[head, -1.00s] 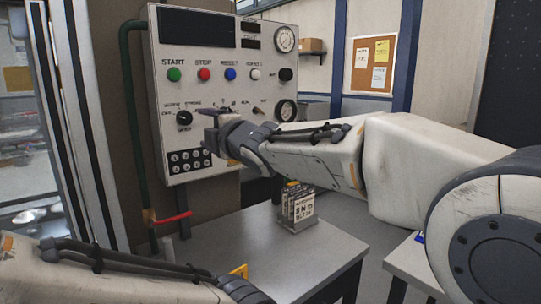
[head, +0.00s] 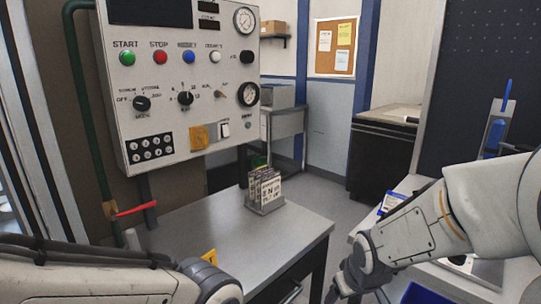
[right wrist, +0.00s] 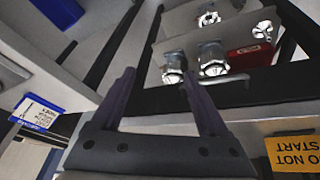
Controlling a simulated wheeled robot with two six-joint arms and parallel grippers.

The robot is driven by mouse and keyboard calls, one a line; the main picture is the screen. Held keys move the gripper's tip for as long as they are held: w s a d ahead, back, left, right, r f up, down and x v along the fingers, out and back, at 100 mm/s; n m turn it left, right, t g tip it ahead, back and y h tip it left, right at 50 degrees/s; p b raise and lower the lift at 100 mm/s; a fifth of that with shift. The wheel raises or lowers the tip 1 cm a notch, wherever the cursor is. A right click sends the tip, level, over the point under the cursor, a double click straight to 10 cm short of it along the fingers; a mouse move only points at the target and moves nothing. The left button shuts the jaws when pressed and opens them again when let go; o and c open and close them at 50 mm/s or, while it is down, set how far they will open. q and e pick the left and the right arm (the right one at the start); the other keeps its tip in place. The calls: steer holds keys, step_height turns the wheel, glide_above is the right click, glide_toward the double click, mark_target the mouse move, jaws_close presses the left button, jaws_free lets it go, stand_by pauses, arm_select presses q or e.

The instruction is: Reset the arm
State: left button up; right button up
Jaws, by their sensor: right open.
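My right arm (head: 430,225) comes in from the right in the head view, low over the right-hand bench. Its gripper (head: 345,285) points down near the bottom edge. In the right wrist view the two dark fingers of the right gripper (right wrist: 160,88) stand apart with nothing between them. My left arm (head: 90,275) lies across the bottom left of the head view. Its wrist shows, but its fingers are outside the frame. The control panel (head: 180,70) stands at the left, with buttons, knobs and gauges, clear of both arms.
A grey table (head: 225,225) carries a small rack of printed cards (head: 265,188). A blue bin (head: 418,294) is at the bottom right. A yellow sign (right wrist: 293,153) is nearby.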

steer(key=s+d+f+m+g, duration=0.2)
steer(key=s+f+m, duration=0.1)
steer(key=s, duration=0.3)
steer(key=s+a+r+n+g+p, duration=0.2)
steer(key=s+a+r+n+p, duration=0.5)
steer(key=s+a+r, duration=0.6)
steer(key=shift+s+a+r+g+y+p, duration=0.15)
steer(key=shift+s+g+y+p, duration=0.2)
steer(key=shift+s, duration=0.4)
